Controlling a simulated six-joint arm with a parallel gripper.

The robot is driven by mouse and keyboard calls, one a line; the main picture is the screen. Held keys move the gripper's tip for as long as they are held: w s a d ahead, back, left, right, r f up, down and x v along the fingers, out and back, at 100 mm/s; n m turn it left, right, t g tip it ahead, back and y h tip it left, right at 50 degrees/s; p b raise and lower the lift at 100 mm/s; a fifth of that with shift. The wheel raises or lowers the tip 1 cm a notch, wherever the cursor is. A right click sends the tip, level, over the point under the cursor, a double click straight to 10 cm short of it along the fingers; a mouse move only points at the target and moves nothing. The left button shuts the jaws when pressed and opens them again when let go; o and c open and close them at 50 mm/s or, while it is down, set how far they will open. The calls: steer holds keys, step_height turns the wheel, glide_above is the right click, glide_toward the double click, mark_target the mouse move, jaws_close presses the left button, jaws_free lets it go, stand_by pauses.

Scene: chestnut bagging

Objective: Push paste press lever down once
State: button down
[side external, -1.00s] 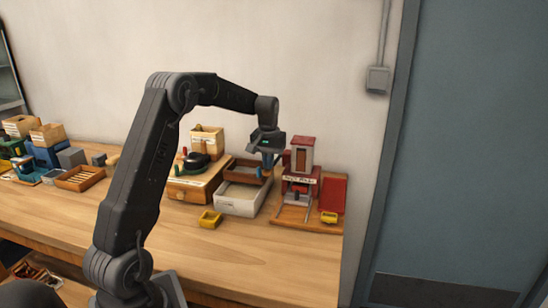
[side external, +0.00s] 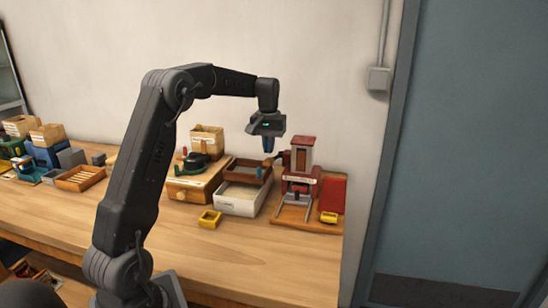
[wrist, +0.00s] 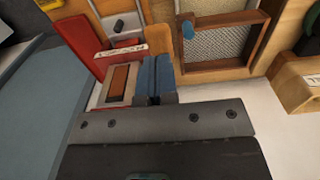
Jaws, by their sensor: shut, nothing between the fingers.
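The paste press (side external: 301,171) is a red and grey machine on a wooden base at the right end of the bench. Its dark lever (side external: 281,156) reaches out to the left and slopes down a little to a wooden knob (side external: 267,162). My gripper (side external: 267,150) is shut and empty, with blue fingers pointing down just above the knob; I cannot tell whether they touch. In the wrist view my blue fingers (wrist: 158,90) are together beside the red and white press (wrist: 118,80).
A brown wooden sieve (side external: 236,171) with a blue handle sits over a white bin (side external: 237,206) left of the press. A yellow scoop (side external: 209,219) lies in front. The front bench is clear.

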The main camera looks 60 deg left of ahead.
steer(key=shift+r, duration=0.1)
steer(key=shift+r, duration=2.45)
steer(key=s+d+r+m+t, duration=0.1)
steer(key=s+d+r+m, duration=0.3)
steer(key=d, duration=0.6)
steer(key=s+d+r+m+t, duration=0.1)
steer(key=s+d+t, duration=0.1)
steer(key=s+d, duration=0.6)
steer(key=s+d+f+m+t, duration=0.2)
steer(key=s+d+f+m, duration=0.2)
steer(key=s+d, duration=0.7)
step_height(320, 180, down, 2)
steer(key=shift+s+d+f+t, duration=0.2)
steer(key=shift+s+d+t, duration=0.1)
steer(key=shift+d, duration=0.2)
